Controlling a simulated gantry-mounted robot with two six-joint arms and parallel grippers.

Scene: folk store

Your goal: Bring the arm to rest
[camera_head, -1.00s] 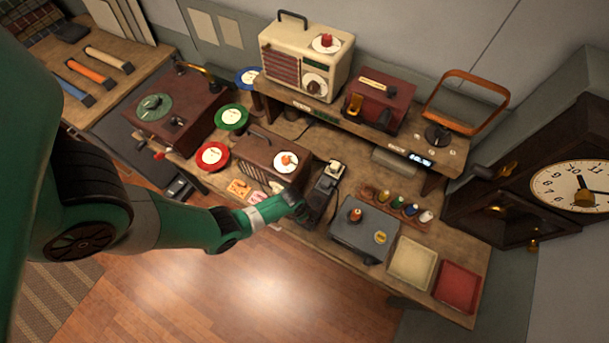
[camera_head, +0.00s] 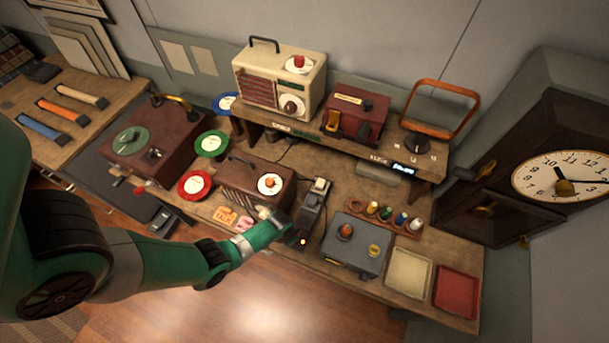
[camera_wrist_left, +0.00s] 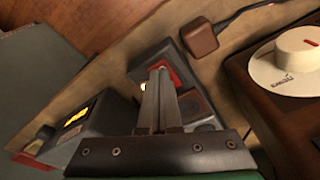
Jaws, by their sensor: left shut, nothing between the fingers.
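My left arm (camera_head: 150,262) comes in from the left in the head view. Its wrist (camera_head: 262,234) is over the front edge of the workbench, beside a small dark device (camera_head: 312,208). The fingertips are hard to make out there. In the left wrist view my left gripper (camera_wrist_left: 160,75) is shut, with its two fingers together and nothing between them. The fingers overlap the dark device with a red panel (camera_wrist_left: 182,72) in that view; I cannot tell whether they touch it. My right gripper is not in view.
A brown radio (camera_head: 243,184) with a white knob stands close behind the wrist. A grey box (camera_head: 350,255), a cream tray (camera_head: 408,275) and a red tray (camera_head: 457,292) lie to the right. A dark clock (camera_head: 540,135) stands far right. Open floor (camera_head: 255,305) lies in front.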

